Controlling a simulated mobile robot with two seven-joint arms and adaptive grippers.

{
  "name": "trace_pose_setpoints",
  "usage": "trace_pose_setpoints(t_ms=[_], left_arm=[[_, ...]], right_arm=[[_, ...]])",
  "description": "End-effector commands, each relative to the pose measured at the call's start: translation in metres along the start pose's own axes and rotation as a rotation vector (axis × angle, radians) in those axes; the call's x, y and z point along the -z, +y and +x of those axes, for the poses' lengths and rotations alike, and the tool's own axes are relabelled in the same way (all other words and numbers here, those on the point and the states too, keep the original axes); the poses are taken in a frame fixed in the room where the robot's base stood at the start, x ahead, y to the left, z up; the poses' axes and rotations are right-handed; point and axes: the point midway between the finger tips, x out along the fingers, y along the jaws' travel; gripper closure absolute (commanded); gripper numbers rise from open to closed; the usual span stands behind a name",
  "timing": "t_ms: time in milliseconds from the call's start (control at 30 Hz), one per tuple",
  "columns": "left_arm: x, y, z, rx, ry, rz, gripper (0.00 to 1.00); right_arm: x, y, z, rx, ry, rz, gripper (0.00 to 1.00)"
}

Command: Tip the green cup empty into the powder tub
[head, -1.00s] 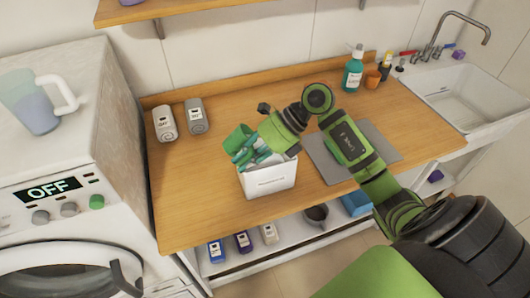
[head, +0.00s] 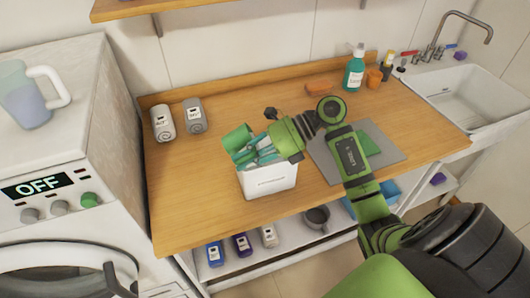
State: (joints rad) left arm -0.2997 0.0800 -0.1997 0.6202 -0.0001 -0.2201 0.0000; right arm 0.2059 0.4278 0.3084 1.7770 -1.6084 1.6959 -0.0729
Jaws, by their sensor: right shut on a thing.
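The green cup (head: 235,138) is tilted well over, held above the back left part of the white powder tub (head: 270,181). My right gripper (head: 250,153) is shut on the cup and reaches in from the right over the tub. Its fingers hide part of the cup and most of the tub's opening. The tub stands upright near the counter's front edge. I cannot see powder falling or what is inside the cup. My left gripper is not in view.
A grey mat (head: 325,158) with a green item (head: 370,143) is at right. A teal pump bottle (head: 354,70) and orange cup (head: 374,77) stand behind. The washing machine (head: 60,170) is left.

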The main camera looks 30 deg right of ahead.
Motion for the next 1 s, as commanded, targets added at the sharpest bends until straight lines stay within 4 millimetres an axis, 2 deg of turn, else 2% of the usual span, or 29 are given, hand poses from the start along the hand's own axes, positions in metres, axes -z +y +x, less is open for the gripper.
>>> trace_pose_setpoints(t_ms=[33,1000], left_arm=[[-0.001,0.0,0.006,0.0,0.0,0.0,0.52],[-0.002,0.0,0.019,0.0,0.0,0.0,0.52]], right_arm=[[0.002,-0.003,0.002,-0.02,-0.014,0.002,1.0],[0.005,-0.007,0.0,-0.114,-0.077,-0.002,1.0]])
